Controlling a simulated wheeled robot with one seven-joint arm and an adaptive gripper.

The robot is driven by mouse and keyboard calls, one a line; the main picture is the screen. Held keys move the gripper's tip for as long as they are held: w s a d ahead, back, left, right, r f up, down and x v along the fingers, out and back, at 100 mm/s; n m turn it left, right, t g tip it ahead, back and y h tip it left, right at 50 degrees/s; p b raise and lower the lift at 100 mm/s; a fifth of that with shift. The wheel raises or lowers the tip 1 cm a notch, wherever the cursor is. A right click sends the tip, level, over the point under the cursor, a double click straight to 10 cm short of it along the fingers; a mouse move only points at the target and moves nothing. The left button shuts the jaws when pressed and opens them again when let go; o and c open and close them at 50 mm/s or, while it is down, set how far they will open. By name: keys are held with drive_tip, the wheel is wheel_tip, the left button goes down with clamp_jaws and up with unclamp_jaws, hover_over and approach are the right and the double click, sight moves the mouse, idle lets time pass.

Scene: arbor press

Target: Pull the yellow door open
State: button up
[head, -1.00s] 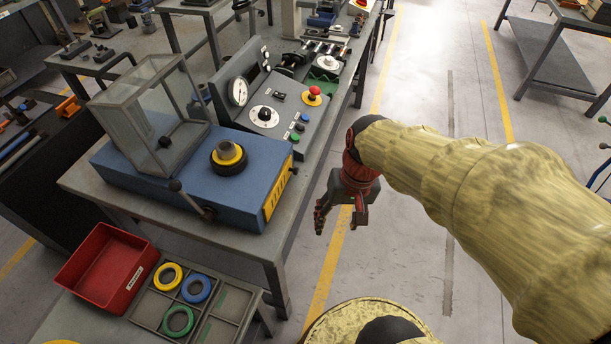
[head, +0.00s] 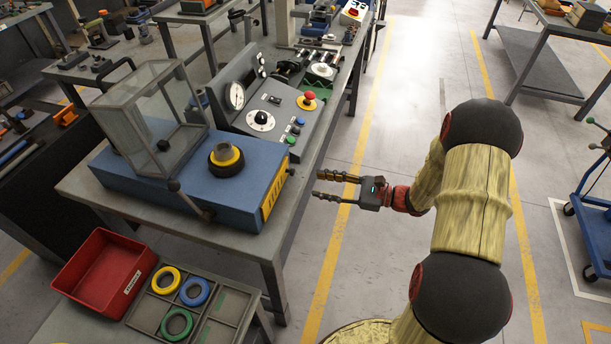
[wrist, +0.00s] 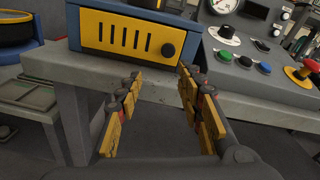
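The yellow door (wrist: 128,38) is a slotted panel on the end face of the blue machine, with a round black knob (wrist: 168,50) at its right side in the wrist view. It looks closed. In the head view the yellow door (head: 274,193) is seen edge-on at the right end of the blue machine base (head: 205,195). My gripper (head: 328,186) is to the right of the door, beyond the table edge, pointing left toward it. In the wrist view my gripper (wrist: 155,85) has its fingers spread apart with nothing between them, short of the door and below it.
The grey table (head: 262,245) edge lies just in front of my fingers. A control panel (head: 275,115) with buttons stands behind the machine. A red bin (head: 100,270) and a tray of rings (head: 205,325) are at lower left.

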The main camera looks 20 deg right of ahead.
sight(281, 189)
drive_tip(key=shift+t+y, duration=0.3)
drive_tip(key=shift+t, duration=0.1)
drive_tip(key=x, duration=0.2)
drive_tip(key=r+b+x, duration=0.1)
drive_tip(key=x, duration=0.2)
drive_tip(key=b+x, duration=0.1)
drive_tip(key=x, duration=0.2)
drive_tip(key=shift+w+d+r, duration=0.25)
drive_tip(key=shift+w+r, duration=0.05)
drive_tip(key=shift+r, duration=0.1)
drive_tip(key=shift+c, duration=0.7)
drive_tip(key=c, duration=0.8)
clamp_jaws()
